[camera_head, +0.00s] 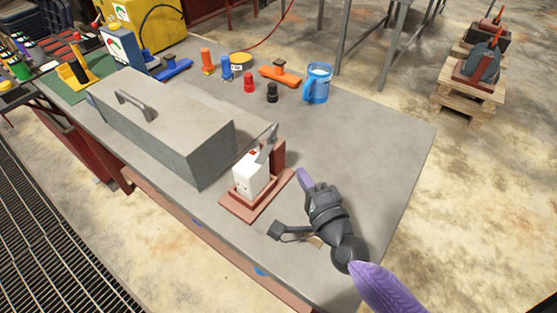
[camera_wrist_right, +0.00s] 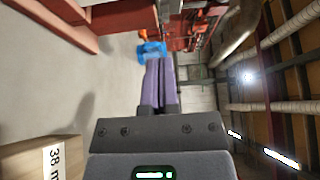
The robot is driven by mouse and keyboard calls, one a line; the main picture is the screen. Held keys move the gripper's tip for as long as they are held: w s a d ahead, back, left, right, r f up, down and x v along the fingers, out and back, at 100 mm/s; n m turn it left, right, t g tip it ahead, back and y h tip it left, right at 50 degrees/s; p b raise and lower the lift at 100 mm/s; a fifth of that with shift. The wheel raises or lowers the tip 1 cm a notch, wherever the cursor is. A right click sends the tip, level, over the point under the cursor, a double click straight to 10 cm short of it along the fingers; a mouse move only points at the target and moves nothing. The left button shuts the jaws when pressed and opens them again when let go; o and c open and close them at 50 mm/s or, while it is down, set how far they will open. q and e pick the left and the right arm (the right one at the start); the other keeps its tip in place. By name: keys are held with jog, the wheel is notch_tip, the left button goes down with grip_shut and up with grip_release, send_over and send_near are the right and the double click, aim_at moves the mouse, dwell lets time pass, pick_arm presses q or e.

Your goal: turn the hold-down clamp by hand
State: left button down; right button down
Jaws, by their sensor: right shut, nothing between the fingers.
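A white block (camera_head: 250,176) stands on a red base plate (camera_head: 239,209) near the front edge of the bench. A grey clamp arm (camera_head: 268,143) slants across the top of it, by a red upright (camera_head: 277,155). My right gripper (camera_head: 302,175) is just right of the base plate. Its purple fingers are together and empty, apart from the clamp; they also show in the wrist view (camera_wrist_right: 160,75). In the wrist view red parts (camera_wrist_right: 65,25) show at the upper left; I cannot tell the clamp arm there. My left gripper is out of view.
A long grey box (camera_head: 155,118) with a handle stands left of the clamp. A blue mug (camera_head: 318,84) and several coloured parts stand at the back. A tan block marked 38 (camera_wrist_right: 40,157) lies near my right wrist. The bench (camera_head: 390,140) is clear on the right.

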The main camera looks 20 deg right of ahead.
aim_at(267, 158)
jog(key=w+a, duration=0.2)
jog(key=w, duration=0.1)
jog(key=w+a, duration=0.1)
jog(key=w, duration=0.1)
jog(key=shift+w+a, duration=0.3)
jog(key=shift+w, duration=0.05)
jog(key=shift+w+a+r+m+h+p, duration=0.15)
jog(key=shift+w+a+m+h+p, duration=0.15)
jog(key=shift+a+m+h+p, duration=0.6)
jog(key=shift+h+b, duration=0.3)
jog(key=shift+h, duration=0.1)
